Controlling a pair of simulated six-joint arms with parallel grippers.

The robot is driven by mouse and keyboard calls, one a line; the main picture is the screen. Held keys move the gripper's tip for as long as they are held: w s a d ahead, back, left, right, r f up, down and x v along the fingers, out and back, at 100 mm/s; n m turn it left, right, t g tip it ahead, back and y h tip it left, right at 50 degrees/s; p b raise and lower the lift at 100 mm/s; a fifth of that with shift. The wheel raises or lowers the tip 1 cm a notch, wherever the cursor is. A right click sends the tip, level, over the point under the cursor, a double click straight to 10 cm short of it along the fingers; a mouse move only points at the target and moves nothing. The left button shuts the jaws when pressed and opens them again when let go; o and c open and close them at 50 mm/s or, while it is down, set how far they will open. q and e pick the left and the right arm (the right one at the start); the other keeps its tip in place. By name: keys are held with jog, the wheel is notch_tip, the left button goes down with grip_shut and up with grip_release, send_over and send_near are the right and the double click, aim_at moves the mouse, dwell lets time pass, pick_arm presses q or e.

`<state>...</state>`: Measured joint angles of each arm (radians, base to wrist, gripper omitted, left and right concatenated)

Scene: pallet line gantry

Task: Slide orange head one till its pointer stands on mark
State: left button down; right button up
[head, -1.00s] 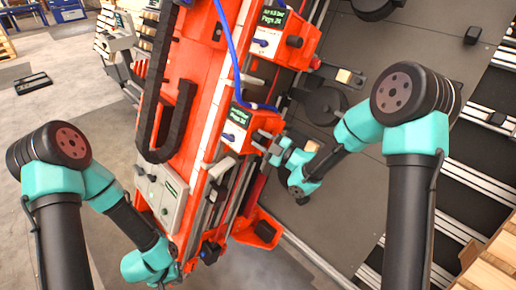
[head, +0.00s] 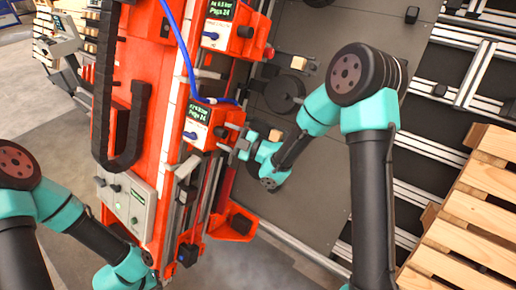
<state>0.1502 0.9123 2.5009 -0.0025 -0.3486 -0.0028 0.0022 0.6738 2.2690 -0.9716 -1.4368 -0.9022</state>
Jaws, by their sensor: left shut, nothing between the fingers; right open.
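Two orange heads with green displays ride on the orange gantry beam: an upper head (head: 240,42) and a lower head (head: 229,117). I cannot read which is head one. My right gripper (head: 240,145) is open at the lower head's right side, close to its lower right corner; I cannot tell if it touches. My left gripper (head: 153,276) is shut and empty by the beam's lower end, partly cut off by the bottom edge. The pointer and the mark are too small to make out.
A blue hose (head: 182,50) runs down to the lower head. A grey control box (head: 128,205) is on the beam's left. Dark round discs (head: 284,94) sit on the grey panel right of the heads. Wooden pallets (head: 468,215) stand at the right.

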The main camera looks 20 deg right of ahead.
jog(key=v, duration=1.6)
notch_tip(320, 180, down, 21)
jog(key=s+m+g+h, duration=0.2)
jog(key=m+g+h, duration=0.2)
jog(key=m+h, duration=0.75)
jog(key=s+f+m+g, duration=0.4)
jog(key=s+m, duration=0.1)
jog(key=s, duration=0.2)
jog(key=s+f+m+g+h, duration=0.1)
jog(key=s+f+m+g, duration=0.2)
jog(key=s+f+m, duration=0.2)
jog(key=s+a+m, duration=0.1)
jog(key=s, duration=0.2)
jog(key=shift+g, duration=0.4)
jog(key=shift+f+h, duration=0.1)
jog(key=shift+h, duration=0.15)
